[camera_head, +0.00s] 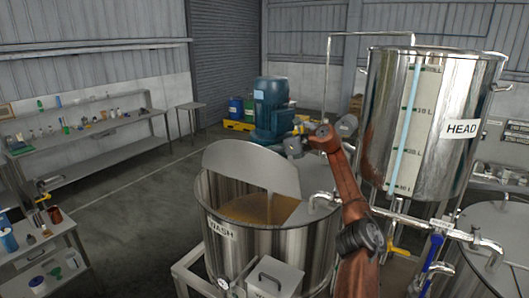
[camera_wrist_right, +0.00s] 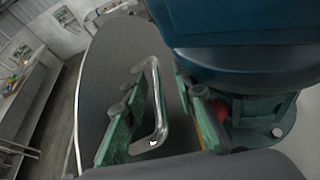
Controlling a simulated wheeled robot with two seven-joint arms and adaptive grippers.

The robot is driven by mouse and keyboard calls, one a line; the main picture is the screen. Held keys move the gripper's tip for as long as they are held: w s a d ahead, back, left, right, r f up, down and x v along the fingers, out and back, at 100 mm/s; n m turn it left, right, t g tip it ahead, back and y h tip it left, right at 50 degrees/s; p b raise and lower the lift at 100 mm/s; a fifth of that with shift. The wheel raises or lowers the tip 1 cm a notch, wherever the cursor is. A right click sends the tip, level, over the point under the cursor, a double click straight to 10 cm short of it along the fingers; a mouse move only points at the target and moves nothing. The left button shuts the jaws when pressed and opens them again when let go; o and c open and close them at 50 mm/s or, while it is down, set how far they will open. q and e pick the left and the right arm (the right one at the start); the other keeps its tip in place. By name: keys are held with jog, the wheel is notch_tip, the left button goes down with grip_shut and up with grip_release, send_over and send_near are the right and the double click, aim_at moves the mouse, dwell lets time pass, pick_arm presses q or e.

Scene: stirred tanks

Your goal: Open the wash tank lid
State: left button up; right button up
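The wash tank (camera_head: 222,238) is a steel drum labelled WASH, with brown contents (camera_head: 258,209) showing. Its half-round lid (camera_head: 250,168) stands steeply raised from the hinge side; it also shows as a grey plate in the right wrist view (camera_wrist_right: 110,70). My right arm reaches over the tank, with its gripper (camera_head: 290,143) at the lid's raised face. In the right wrist view the gripper (camera_wrist_right: 162,118) has its green fingers apart, with the bent steel lid handle (camera_wrist_right: 158,100) between them, closer to the left finger. I see no firm grip. My left gripper is not in view.
A blue motor (camera_head: 271,105) stands just behind the lid, very close in the wrist view (camera_wrist_right: 240,30). The HEAD tank (camera_head: 440,130) and pipes with valves (camera_head: 430,228) are on the right. A grey box (camera_head: 275,277) is at the tank's front. Floor to the left is clear.

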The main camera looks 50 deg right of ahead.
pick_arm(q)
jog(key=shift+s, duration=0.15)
pick_arm(e)
jog(key=shift+r, duration=4.9)
